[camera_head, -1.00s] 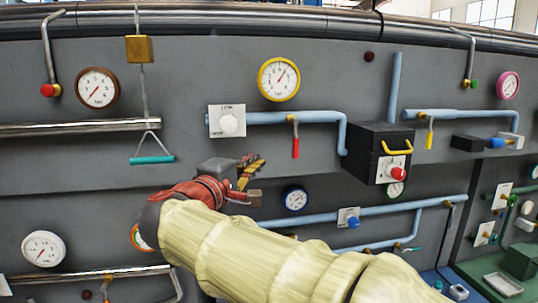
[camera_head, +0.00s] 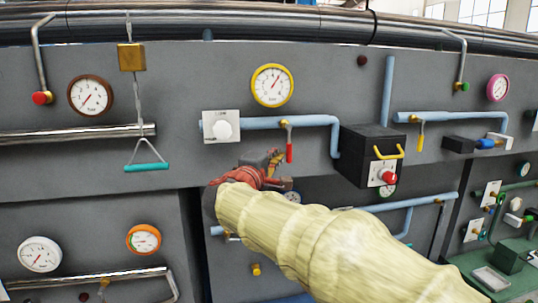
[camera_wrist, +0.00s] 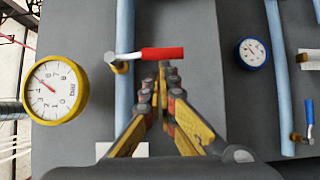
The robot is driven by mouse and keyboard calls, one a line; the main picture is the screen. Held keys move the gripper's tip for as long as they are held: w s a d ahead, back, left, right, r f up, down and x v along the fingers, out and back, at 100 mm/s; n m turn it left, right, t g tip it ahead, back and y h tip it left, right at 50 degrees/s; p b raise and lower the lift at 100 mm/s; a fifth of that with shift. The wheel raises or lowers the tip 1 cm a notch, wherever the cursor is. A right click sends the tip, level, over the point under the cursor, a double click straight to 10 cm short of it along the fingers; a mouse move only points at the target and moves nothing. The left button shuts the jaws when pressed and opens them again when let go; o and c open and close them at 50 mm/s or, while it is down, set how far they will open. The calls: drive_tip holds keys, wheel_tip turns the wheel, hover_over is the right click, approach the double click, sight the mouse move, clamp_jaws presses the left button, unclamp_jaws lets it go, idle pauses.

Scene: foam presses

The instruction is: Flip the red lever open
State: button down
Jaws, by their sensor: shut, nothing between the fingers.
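The red lever (camera_head: 289,152) hangs down from the light blue pipe (camera_head: 308,121) on the grey panel, just right of a white plate with a white knob. In the wrist view the red handle (camera_wrist: 162,54) sticks out sideways from the pipe (camera_wrist: 125,40) on a metal arm. My gripper (camera_head: 277,157) is just left of the lever's lower end in the head view. In the wrist view my fingertips (camera_wrist: 165,68) are together, beside the handle near its free end. I cannot tell whether they touch it. Nothing is between the fingers.
A yellow-rimmed gauge (camera_head: 272,85) sits above the lever. A black box (camera_head: 362,155) with a yellow handle and red knob juts out to the right. A yellow lever (camera_head: 421,137) hangs farther right. A teal-handled pull (camera_head: 146,167) hangs at left.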

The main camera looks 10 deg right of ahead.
drive_tip(key=shift+f, duration=0.1)
idle(0.3)
drive_tip(key=shift+d+f+b, duration=0.1)
drive_tip(key=shift+d+b, duration=0.1)
drive_tip(key=shift+b, duration=0.65)
drive_tip(key=shift+d+f+n+t+h+b, duration=0.15)
drive_tip(key=shift+d+n+t+b, duration=0.25)
drive_tip(key=shift+b, duration=0.8)
drive_tip(key=shift+d+f+n+t+h+b, duration=0.15)
drive_tip(key=shift+n+b, duration=0.45)
drive_tip(key=shift+b, duration=0.6)
drive_tip(key=d+r+n+t+y+b, duration=0.1)
drive_tip(key=d+n+t+b, duration=0.4)
drive_tip(key=b, duration=1.8)
drive_tip(key=d+n+y, duration=0.1)
drive_tip(key=d+n, duration=0.2)
drive_tip(key=n, duration=0.2)
drive_tip(key=shift+r+t+b, duration=0.15)
drive_tip(key=shift+t+b, duration=0.15)
drive_tip(key=shift+t, duration=0.05)
drive_tip(key=shift+d+r+b, duration=0.3)
drive_tip(key=shift+b, duration=0.15)
drive_tip(key=shift+d+r+b, duration=0.5)
drive_tip(key=shift+d+r, duration=0.1)
drive_tip(key=shift+r, duration=0.3)
